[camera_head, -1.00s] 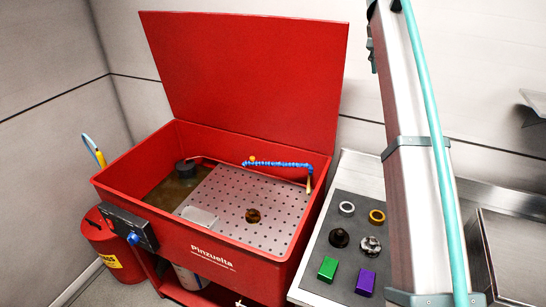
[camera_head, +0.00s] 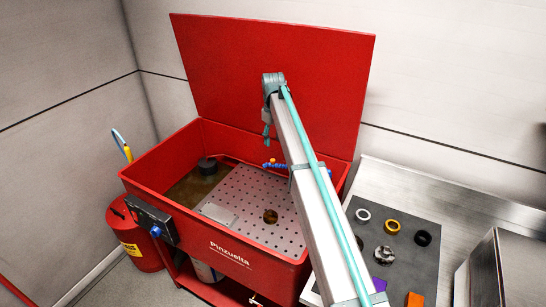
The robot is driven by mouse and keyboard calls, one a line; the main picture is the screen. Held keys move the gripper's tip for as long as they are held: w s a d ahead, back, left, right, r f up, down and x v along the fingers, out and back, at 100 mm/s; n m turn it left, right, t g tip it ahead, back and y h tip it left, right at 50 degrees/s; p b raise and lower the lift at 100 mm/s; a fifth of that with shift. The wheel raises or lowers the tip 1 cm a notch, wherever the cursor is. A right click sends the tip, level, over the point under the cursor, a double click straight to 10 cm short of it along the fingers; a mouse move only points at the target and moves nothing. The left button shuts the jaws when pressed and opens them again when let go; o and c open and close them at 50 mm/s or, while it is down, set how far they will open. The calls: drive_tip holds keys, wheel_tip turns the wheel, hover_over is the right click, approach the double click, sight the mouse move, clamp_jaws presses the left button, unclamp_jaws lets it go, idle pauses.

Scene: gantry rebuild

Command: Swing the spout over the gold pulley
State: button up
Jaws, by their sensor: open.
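The blue segmented spout (camera_head: 269,165) lies across the back of the red parts washer. Most of it, including its tip, is hidden behind my arm. A brownish-gold pulley-like part (camera_head: 270,216) sits on the perforated grey plate (camera_head: 240,200) inside the washer, left of my arm. My arm reaches from the lower right up over the washer. My gripper (camera_head: 266,143) hangs below the arm's far end, in front of the raised lid and above the spout's left end. It is small and partly hidden, appears open, and holds nothing visible.
The red lid (camera_head: 320,60) stands raised behind the basin. Right of the washer, a dark mat (camera_head: 435,268) on a steel counter holds several rings, dark and silver parts, and purple and orange blocks. A red can (camera_head: 130,235) stands at the left.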

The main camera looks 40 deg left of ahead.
sight(273, 160)
wheel_tip(273, 160, down, 10)
drive_tip(key=p, duration=0.2)
drive_tip(key=shift+r+p, duration=0.2)
drive_tip(key=shift+p, duration=0.2)
clamp_jaws()
